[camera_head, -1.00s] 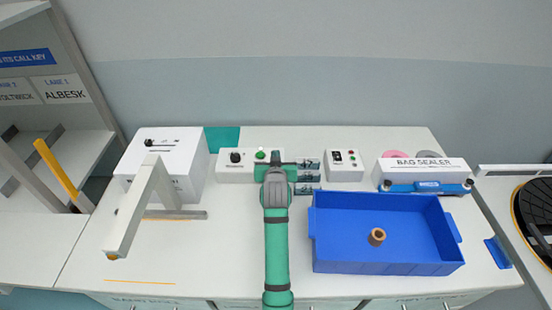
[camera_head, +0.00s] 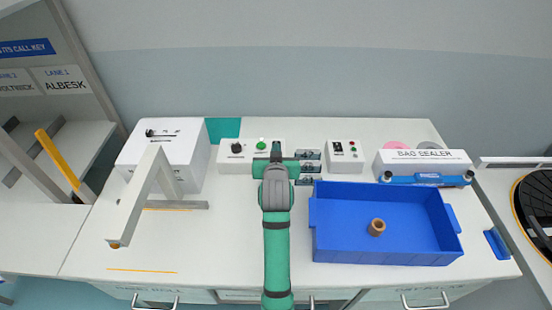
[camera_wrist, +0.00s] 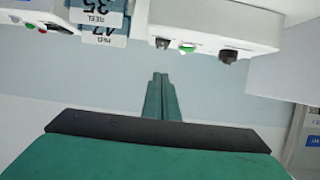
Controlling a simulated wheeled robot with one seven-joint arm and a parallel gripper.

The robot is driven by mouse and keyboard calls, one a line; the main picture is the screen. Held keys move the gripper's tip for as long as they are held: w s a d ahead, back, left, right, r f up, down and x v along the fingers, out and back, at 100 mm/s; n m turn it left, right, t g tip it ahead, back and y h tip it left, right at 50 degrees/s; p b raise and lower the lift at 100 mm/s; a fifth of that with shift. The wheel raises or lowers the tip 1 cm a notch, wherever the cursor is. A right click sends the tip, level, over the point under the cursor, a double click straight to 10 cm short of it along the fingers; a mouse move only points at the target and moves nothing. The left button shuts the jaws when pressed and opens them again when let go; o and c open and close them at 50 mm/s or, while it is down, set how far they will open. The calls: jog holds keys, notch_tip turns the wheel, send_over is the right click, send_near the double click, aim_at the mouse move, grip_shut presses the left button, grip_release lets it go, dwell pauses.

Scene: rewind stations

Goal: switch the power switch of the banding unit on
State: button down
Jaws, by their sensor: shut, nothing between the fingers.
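No readable label names the banding unit, so I cannot tell for certain which device it is. A low white control box (camera_head: 222,160) at the back has a black knob (camera_head: 237,148) and a green button (camera_head: 261,144). It appears upside down in the wrist view (camera_wrist: 205,22), where a small dark switch (camera_wrist: 162,43) also shows beside the green button (camera_wrist: 187,47). My gripper (camera_head: 276,147) is at the box's right part and hides some of it in the head view. In the wrist view its fingers (camera_wrist: 160,77) are shut, empty and apart from the box.
A second box with a black switch and red button (camera_head: 345,155) stands right of small label blocks (camera_head: 308,167). A blue tray (camera_head: 335,252) holding a brown spool (camera_head: 377,227) sits front right. A bag sealer (camera_head: 425,160) is behind it. A grey arch (camera_head: 135,205) and white unit (camera_head: 160,165) stand left.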

jog(key=shift+s+r, duration=0.2)
jog(key=shift+s, duration=1.7)
